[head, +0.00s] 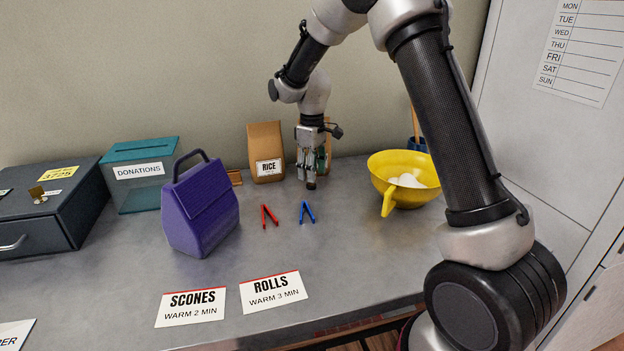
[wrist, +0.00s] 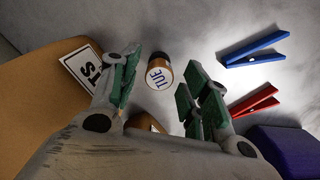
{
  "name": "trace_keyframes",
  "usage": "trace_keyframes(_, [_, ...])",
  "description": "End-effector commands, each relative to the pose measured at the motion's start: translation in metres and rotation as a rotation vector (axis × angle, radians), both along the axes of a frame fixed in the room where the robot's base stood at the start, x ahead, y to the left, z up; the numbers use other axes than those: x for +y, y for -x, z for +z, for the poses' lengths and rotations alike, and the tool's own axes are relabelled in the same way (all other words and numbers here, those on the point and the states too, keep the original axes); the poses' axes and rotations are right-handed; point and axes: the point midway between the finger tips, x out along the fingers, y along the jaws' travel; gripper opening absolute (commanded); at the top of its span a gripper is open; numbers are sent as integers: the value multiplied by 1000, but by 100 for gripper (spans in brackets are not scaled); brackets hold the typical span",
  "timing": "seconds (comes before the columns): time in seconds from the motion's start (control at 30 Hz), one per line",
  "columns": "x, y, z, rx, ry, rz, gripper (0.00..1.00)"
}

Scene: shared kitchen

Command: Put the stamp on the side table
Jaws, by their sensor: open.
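The stamp (wrist: 159,74) is a small round thing with a brown side and a pale face marked "TUE". In the wrist view it shows between the fingertips of my open gripper (wrist: 163,72), with the lettered face toward the camera. I cannot tell whether either finger touches it. In the head view my gripper (head: 309,180) points down low over the counter's back, in front of the wall. The stamp is not clearly made out there. I cannot make out a side table in either view.
A rice bag (head: 265,137) stands left of my gripper. Red (head: 269,215) and blue (head: 307,212) clothespins lie in front. Label cards (head: 190,307) lie near the front edge.

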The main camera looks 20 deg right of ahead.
Motion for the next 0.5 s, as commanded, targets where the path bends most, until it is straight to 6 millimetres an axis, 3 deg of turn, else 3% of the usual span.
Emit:
trace_keyframes(0.23, [0, -1, 57, -4, -1, 0, 46])
trace_keyframes(0.5, [0, 0, 85, -1, -1, 0, 46])
